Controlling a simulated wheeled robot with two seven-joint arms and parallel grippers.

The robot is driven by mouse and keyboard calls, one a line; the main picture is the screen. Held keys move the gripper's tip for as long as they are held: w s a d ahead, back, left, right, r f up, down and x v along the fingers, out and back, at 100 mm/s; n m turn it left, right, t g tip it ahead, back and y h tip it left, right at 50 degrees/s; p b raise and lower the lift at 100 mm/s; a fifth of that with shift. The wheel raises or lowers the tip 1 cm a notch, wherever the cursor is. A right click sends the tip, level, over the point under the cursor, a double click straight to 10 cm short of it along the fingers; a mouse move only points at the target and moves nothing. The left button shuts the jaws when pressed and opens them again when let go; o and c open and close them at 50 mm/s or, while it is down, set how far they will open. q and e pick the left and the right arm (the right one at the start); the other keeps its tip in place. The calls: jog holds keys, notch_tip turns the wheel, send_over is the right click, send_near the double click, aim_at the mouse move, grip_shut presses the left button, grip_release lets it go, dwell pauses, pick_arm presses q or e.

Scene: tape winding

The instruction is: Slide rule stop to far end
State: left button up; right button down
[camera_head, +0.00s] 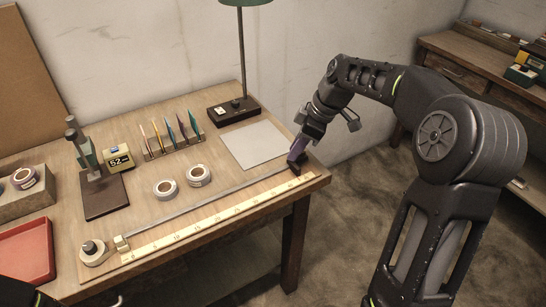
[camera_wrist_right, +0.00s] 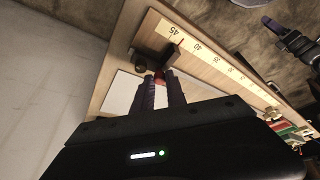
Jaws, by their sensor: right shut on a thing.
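The long cream rule (camera_head: 215,213) lies along the table's front edge, beside a thin metal rail (camera_head: 200,196). The dark rule stop (camera_head: 294,169) sits near the rule's right end.
A tape roll (camera_head: 92,252) sits at the rule's left end. Two tape rolls (camera_head: 182,182), a grey sheet (camera_head: 254,145), a lamp base (camera_head: 233,110), a card rack (camera_head: 172,138) and a yellow counter (camera_head: 120,158) stand behind. A red tray (camera_head: 25,252) lies at left.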

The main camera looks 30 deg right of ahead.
aim_at(311, 166)
jog(key=shift+w+d, duration=0.1)
jog(key=shift+d, duration=0.8)
jog(key=c, duration=1.4)
grip_release()
jog(key=shift+o, duration=0.2)
jog(key=shift+r, duration=0.1)
jog(key=v, duration=0.7)
jog(key=shift+r, duration=0.25)
